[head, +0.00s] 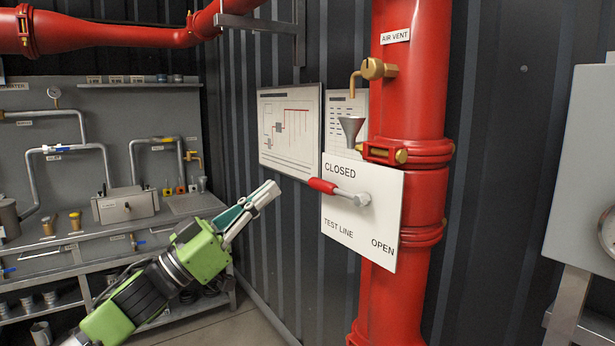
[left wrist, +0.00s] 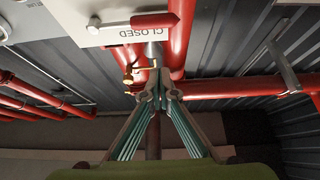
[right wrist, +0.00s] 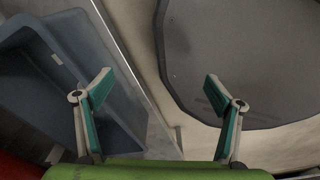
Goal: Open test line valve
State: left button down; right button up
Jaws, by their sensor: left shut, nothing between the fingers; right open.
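The test line valve handle (head: 337,190) has a red grip and a grey metal lever. Its pivot (head: 363,199) sits on a white plate (head: 368,236) fixed to the red vertical pipe (head: 405,120). The red grip points left and slightly up, just below the word CLOSED; OPEN is at the plate's lower right. My left gripper (head: 267,193) is shut and empty, left of the red grip and apart from it. In the left wrist view the left fingertips (left wrist: 153,90) are together, with the red grip (left wrist: 155,19) beyond them. My right gripper (right wrist: 157,90) is open and empty, away from the valve.
A grey workbench (head: 100,240) with pipes and fittings stands at the left. A diagram board (head: 290,127) hangs on the wall behind my left gripper. A brass air vent valve (head: 378,69) and a funnel (head: 351,128) are above the plate. A grey cabinet (head: 580,170) stands at the right.

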pick_arm(q)
notch_tip(320, 180, up, 5)
jog(key=p, duration=0.3)
send_over(310, 181)
jog(key=s, duration=0.4)
jog(key=f, duration=0.2)
jog(key=w+f+p, duration=0.1)
jog(key=shift+w+a+f, duration=0.1)
jog(key=shift+f, duration=0.25)
pick_arm(e)
jog(key=r, duration=0.1)
jog(key=s+r, duration=0.1)
jog(key=r, duration=0.1)
jog(key=shift+s+d+r, duration=0.25)
jog(key=shift+d+r, duration=0.05)
jog(key=shift+r, duration=0.1)
